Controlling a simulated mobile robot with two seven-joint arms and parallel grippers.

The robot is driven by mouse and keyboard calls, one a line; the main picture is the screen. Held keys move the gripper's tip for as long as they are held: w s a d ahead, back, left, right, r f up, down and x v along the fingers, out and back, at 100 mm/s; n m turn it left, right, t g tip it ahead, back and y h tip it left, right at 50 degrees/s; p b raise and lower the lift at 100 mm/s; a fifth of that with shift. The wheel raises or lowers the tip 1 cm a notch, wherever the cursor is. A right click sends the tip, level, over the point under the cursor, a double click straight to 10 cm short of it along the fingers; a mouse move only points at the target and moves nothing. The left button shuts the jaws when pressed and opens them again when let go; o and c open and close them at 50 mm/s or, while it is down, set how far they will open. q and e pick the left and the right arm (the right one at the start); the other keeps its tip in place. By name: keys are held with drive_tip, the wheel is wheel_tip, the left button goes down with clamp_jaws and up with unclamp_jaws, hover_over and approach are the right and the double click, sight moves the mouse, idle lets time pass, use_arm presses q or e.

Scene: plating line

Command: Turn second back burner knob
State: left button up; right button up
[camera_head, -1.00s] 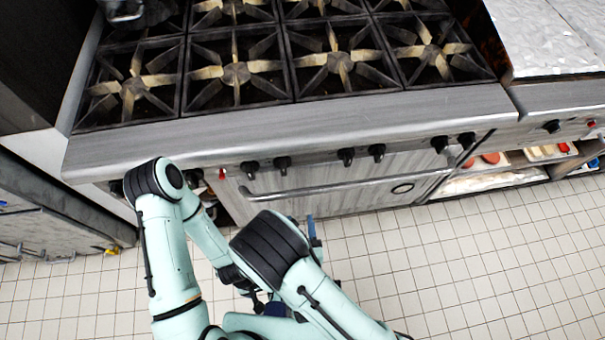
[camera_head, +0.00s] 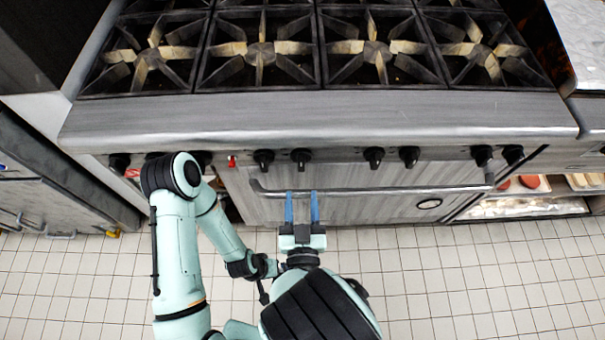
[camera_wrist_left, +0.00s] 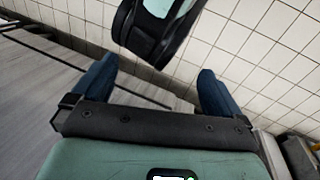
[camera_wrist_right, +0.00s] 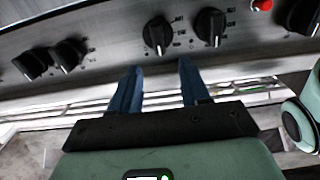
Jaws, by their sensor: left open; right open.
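A row of black burner knobs runs along the stove's front panel; I cannot tell which one is the second back burner knob. A left-hand pair, knob (camera_head: 263,159) and knob (camera_head: 301,159), sits right of a red indicator (camera_head: 231,161). My right gripper (camera_head: 302,206) is open and empty, below this pair and apart from it. In the right wrist view, the same pair, knob (camera_wrist_right: 158,34) and knob (camera_wrist_right: 210,25), lies ahead of the open fingers (camera_wrist_right: 158,88). My left gripper (camera_wrist_left: 157,85) is open and empty over the floor; the head view does not show its fingers clearly.
The stove's metal front ledge (camera_head: 320,118) overhangs the knobs. An oven door handle (camera_head: 370,190) runs below them, close to my right fingers. More knobs (camera_head: 391,157) continue rightward. An open shelf (camera_head: 525,205) is at the right. The tiled floor (camera_head: 480,280) is clear.

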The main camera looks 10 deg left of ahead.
sight(301, 167)
drive_tip(key=b+x, duration=0.1)
drive_tip(key=x, duration=0.7)
drive_tip(key=shift+w+f, duration=0.2)
drive_tip(key=shift+w, duration=0.05)
use_arm(q)
drive_tip(key=shift+w+a+f+t, duration=0.2)
drive_tip(key=shift+w+a+f, duration=0.05)
drive_tip(key=shift+w+f, duration=0.35)
drive_tip(key=shift+w+a+f+t, duration=0.2)
drive_tip(key=shift+w+a+f, duration=0.05)
drive_tip(key=shift+w+f, duration=0.3)
use_arm(e)
clamp_jaws()
